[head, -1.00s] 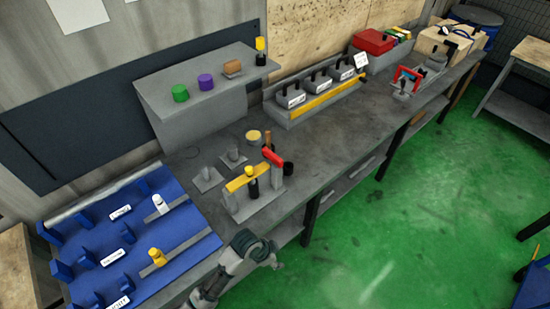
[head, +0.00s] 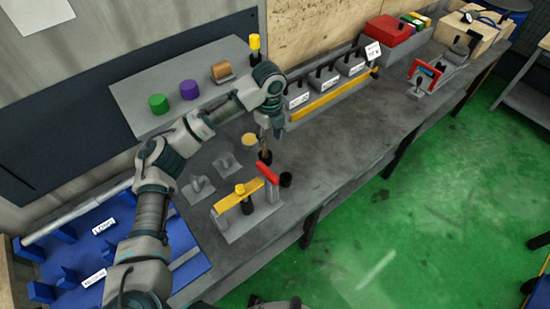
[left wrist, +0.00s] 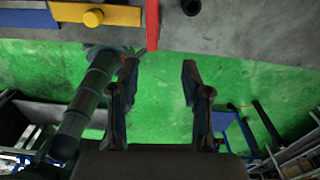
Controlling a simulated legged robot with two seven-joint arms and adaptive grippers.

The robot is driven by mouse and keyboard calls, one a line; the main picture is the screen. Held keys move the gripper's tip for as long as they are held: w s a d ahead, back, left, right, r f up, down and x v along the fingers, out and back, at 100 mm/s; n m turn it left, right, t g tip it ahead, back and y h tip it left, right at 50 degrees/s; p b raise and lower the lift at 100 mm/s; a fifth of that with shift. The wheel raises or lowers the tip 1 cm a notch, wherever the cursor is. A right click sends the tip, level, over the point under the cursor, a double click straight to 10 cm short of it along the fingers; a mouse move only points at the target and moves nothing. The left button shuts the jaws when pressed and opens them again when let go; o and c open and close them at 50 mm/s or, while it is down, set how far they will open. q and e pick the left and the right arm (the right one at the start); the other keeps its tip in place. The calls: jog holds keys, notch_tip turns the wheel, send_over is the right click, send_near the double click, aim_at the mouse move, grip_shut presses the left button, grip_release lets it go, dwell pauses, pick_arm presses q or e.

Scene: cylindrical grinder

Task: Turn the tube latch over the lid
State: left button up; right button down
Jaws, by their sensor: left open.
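The fixture (head: 240,225) is a grey block on the bench with a yellow bar (head: 251,193) across its top. A yellow knob (head: 240,188) rises from the bar, and a red handle (head: 267,173) lies tilted at its right end. My right gripper is not clearly visible.
A round yellow-topped pot (head: 249,140) is behind. The shelf (head: 140,90) holds coloured pieces.

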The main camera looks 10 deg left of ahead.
pick_arm(q)
jog(key=s+f, duration=0.1)
jog(key=s, duration=0.1)
send_over(270, 173)
notch_tip(270, 173, down, 8)
jog(key=shift+w+f+p, duration=0.15)
jog(key=shift+f+p, duration=0.1)
jog(key=shift+p, duration=0.05)
notch_tip(270, 173, down, 6)
jog(key=shift+a+r, duration=0.1)
jog(key=shift+r, duration=0.15)
jog(key=shift+f, duration=0.6)
jog(key=shift+r, duration=0.1)
grip_shut()
pick_arm(e)
jog(key=s, duration=0.2)
jog(key=s+r, duration=0.1)
jog(key=s, duration=0.1)
jog(key=shift+s+d, duration=0.1)
jog(key=shift+d, duration=0.1)
